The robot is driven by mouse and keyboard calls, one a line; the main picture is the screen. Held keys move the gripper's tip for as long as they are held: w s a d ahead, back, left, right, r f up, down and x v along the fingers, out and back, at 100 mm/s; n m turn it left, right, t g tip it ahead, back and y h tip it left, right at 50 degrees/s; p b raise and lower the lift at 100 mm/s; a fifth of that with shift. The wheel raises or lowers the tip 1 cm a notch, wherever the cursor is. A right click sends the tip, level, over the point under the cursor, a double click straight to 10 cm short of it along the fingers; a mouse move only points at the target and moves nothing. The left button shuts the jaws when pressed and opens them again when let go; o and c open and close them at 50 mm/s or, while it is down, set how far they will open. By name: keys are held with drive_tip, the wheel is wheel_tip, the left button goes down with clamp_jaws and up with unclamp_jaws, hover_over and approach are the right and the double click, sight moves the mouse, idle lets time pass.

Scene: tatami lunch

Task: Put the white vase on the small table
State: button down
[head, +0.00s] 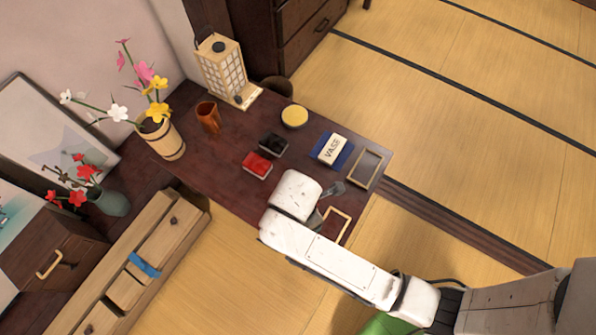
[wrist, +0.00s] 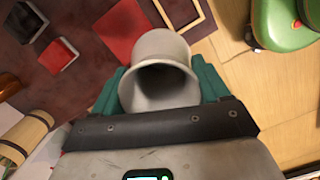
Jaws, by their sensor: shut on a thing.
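My gripper (wrist: 160,88) is shut on the white vase (wrist: 160,46), with one green finger on each side of it in the wrist view. The vase's wide open mouth faces the wrist camera, and its base is hidden. Below and beyond it shows the dark reddish wooden top of the small table (wrist: 95,70), also in the head view (head: 222,172). In the head view my white arm reaches over the table's front right part and hides the vase and most of the gripper. I cannot tell whether the vase touches the table.
A red square (wrist: 122,30) lies beside the vase. The table also holds a red box (head: 257,165), a black box (head: 272,145), a blue item labelled VASE (head: 332,149), a yellow-topped round pot (head: 294,116), an orange cup (head: 208,116), a lantern (head: 222,68) and wooden frames (head: 365,168).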

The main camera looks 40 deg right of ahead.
drive_tip(key=w+d+f+b, duration=0.2)
drive_tip(key=w+d+f, duration=0.1)
drive_tip(key=w+f, duration=0.5)
drive_tip(key=shift+w+d+f, duration=0.2)
drive_tip(key=shift+w+f, duration=0.1)
drive_tip(key=shift+f, duration=1.25)
unclamp_jaws()
wheel_tip(320, 180, up, 12)
drive_tip(key=a+p, duration=0.1)
drive_tip(key=shift+a+p, duration=0.2)
drive_tip(key=shift+p, duration=0.2)
